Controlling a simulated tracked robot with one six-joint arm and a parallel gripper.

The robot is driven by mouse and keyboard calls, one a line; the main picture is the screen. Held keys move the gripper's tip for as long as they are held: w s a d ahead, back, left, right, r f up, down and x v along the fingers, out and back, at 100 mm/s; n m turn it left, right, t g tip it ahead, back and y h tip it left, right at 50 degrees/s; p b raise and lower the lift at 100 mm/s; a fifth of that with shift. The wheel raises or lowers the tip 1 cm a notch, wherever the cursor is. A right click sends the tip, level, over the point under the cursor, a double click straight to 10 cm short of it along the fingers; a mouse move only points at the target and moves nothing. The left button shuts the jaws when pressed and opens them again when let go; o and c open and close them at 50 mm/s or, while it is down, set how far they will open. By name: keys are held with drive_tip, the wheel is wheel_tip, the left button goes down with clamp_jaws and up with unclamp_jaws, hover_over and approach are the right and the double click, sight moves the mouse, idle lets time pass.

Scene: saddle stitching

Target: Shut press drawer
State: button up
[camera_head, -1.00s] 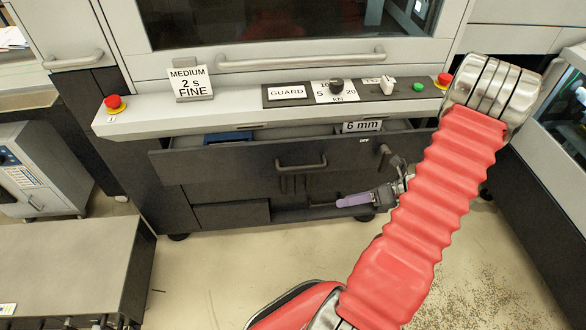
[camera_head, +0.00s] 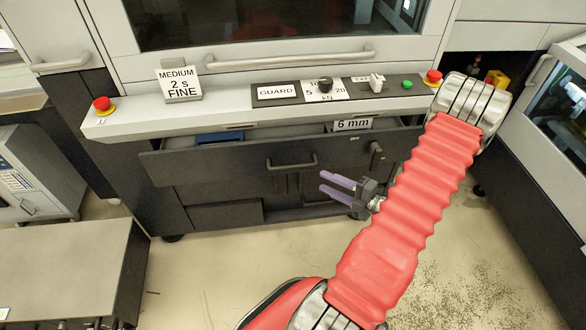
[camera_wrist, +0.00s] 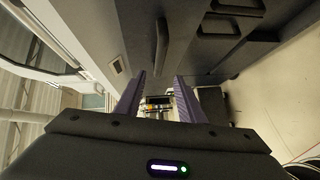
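The press drawer (camera_head: 235,170) has a dark front with a bar handle (camera_head: 291,164) and stands pulled out below the press's control ledge. Its open top shows a blue item (camera_head: 220,137) and a "6 mm" label (camera_head: 352,124). My gripper (camera_head: 322,182) has two purple fingers, spread apart with nothing visible between them. In the head view it appears just right of and below the handle, pointing left; I cannot tell the exact distance to the drawer front. In the wrist view my gripper (camera_wrist: 160,78) is also open, and a handle (camera_wrist: 161,46) shows beyond the fingers.
A grey table (camera_head: 65,265) stands at the front left. Floor in front of the press is clear.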

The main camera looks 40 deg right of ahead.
sight(294, 168)
drive_tip(key=x, duration=1.4)
drive_tip(key=shift+c, duration=0.6)
clamp_jaws()
